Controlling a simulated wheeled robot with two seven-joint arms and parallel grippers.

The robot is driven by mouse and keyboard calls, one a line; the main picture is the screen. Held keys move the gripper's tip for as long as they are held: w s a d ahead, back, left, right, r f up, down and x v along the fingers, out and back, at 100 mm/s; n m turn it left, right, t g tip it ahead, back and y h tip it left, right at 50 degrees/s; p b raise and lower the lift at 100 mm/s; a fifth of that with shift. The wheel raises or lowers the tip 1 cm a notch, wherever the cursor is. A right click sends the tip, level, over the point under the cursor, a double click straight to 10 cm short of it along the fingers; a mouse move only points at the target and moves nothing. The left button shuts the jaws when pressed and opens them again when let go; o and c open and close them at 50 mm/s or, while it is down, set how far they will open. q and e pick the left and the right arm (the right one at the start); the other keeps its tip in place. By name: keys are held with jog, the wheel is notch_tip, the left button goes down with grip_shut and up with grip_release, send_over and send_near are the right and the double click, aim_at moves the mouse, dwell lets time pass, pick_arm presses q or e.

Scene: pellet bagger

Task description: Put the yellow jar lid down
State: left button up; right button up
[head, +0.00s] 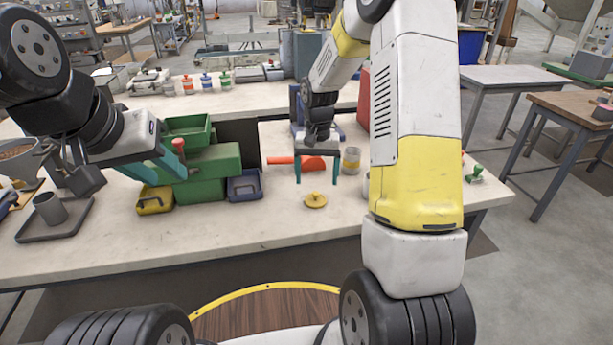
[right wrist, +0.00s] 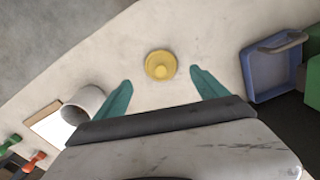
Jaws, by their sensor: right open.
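The yellow jar lid (head: 316,200) lies flat on the pale bench top, knob up, near the front edge. It also shows in the right wrist view (right wrist: 160,66). My right gripper (head: 316,181) is open above and just behind the lid. In the right wrist view its teal fingertips (right wrist: 161,78) are spread on either side of the lid, with clear gaps, not gripping it. A jar (head: 351,160) stands upright behind and to the right of the lid.
A blue tray (head: 245,186) and green bins (head: 205,172) stand left of the lid, with a yellow tray (head: 155,200) further left. An orange scoop (head: 312,163) lies behind my right fingers. The bench around the lid is clear.

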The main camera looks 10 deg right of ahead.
aim_at(316, 193)
jog(key=s+r+n+t, duration=0.1)
jog(key=s+r, duration=0.3)
jog(key=r, duration=0.5)
jog(key=s+r+t, duration=0.1)
jog(key=s+r, duration=0.4)
jog(key=r, duration=0.3)
jog(key=s+a+r+n+t+y, duration=0.1)
jog(key=s+r+t, duration=0.1)
jog(key=s, duration=0.5)
jog(key=s+a+r+n+t+y, duration=0.1)
jog(key=s+r+t, duration=0.1)
jog(key=s, duration=0.6)
jog(key=shift+a+r, duration=0.15)
jog(key=shift+r, duration=0.4)
